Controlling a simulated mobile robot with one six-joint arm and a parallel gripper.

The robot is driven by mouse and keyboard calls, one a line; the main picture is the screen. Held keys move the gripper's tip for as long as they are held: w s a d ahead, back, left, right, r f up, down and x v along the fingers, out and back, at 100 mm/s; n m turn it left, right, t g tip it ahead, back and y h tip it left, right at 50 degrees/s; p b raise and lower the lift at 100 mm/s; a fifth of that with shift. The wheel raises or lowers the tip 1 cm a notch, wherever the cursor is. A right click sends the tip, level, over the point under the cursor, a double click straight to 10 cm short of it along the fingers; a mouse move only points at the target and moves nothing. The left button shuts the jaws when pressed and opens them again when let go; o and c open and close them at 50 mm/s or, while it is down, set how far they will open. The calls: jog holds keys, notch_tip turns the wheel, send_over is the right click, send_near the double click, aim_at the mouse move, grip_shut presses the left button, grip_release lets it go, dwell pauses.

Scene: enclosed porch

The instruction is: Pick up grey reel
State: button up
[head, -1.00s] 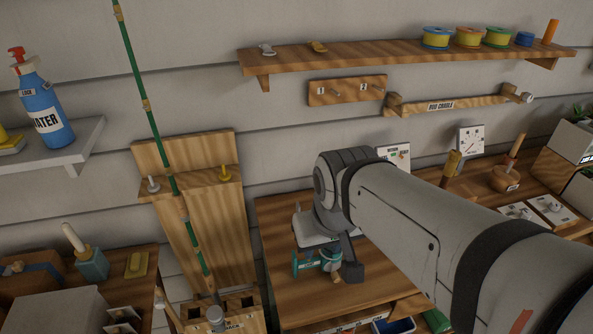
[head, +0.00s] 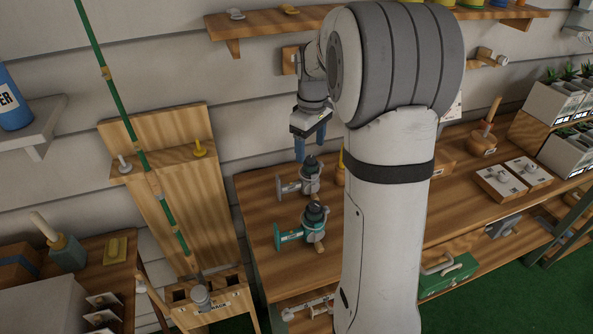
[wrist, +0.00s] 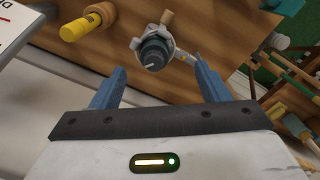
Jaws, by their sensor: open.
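The grey reel (head: 298,181) sits on the wooden workbench (head: 262,240), with a dark rounded cap and a light grey arm and foot. A teal reel (head: 304,228) stands just in front of it. My gripper (head: 309,147) hangs above and behind the grey reel with its blue fingers open and empty. In the wrist view the grey reel (wrist: 153,50) lies ahead, in line with the gap between my open fingertips (wrist: 161,75), and not touched by them. The teal reel cannot be made out in the wrist view.
A green rod (head: 140,150) leans in a wooden rack (head: 187,165) to the left. A wall shelf (head: 330,26) runs above.

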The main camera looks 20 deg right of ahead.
aim_at(310, 166)
jog(key=shift+w+d+f, duration=0.3)
jog(key=shift+w+f, duration=0.05)
jog(key=shift+f, duration=0.35)
notch_tip(310, 166, down, 7)
jog(key=shift+w+f+p, duration=0.1)
jog(key=shift+p, duration=0.55)
jog(key=c, duration=1.2)
jog(key=shift+o, duration=0.2)
